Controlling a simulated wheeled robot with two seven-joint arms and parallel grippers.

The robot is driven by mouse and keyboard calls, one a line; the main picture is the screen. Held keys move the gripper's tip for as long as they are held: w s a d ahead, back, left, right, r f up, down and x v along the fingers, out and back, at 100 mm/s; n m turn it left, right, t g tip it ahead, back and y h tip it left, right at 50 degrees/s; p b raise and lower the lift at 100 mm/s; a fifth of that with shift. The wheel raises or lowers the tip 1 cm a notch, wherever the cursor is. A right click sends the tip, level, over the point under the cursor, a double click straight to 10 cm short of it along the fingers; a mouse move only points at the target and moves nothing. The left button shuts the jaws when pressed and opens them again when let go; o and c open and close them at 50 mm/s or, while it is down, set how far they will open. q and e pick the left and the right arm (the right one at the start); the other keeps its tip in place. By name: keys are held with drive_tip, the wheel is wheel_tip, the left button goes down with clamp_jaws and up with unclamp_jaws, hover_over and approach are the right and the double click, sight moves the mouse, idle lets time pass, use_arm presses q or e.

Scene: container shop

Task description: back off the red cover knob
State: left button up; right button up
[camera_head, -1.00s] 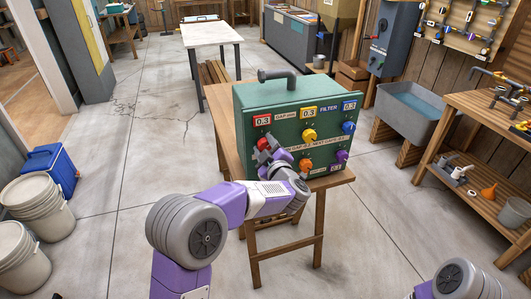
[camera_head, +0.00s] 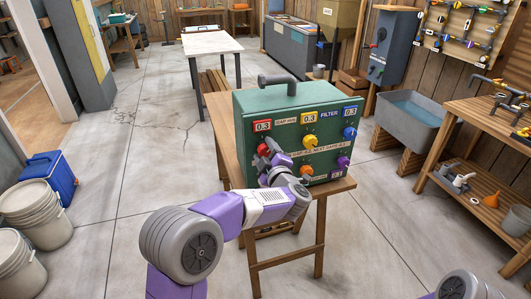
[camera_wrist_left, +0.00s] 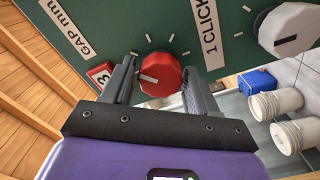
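A green cabinet (camera_head: 244,120) stands on a wooden table and carries several coloured knobs on its front. The red cover knob (camera_wrist_left: 160,74) is at the left of the front, under a red 0.3 display; part of it shows in the head view (camera_head: 262,149). My left gripper (camera_wrist_left: 160,70) has one finger on each side of the red knob, with no clear gap at either side. The knob's white pointer mark points left in the left wrist view. In the head view my left gripper (camera_head: 268,153) partly covers the knob. My right gripper is out of view.
Yellow (camera_head: 310,141), blue (camera_head: 350,133), orange (camera_head: 306,171) and purple (camera_head: 343,162) knobs sit close by on the same front. A white knob (camera_wrist_left: 290,29) is near my left gripper. The table (camera_head: 228,150) stands on open floor, with buckets (camera_head: 30,210) at left.

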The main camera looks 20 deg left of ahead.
use_arm(q)
drive_tip(key=shift+o, duration=0.9)
drive_tip(key=p+v, duration=0.1)
drive_tip(key=v, duration=0.6)
drive_tip(key=shift+s+d, duration=0.15)
drive_tip(key=shift+s, duration=0.1)
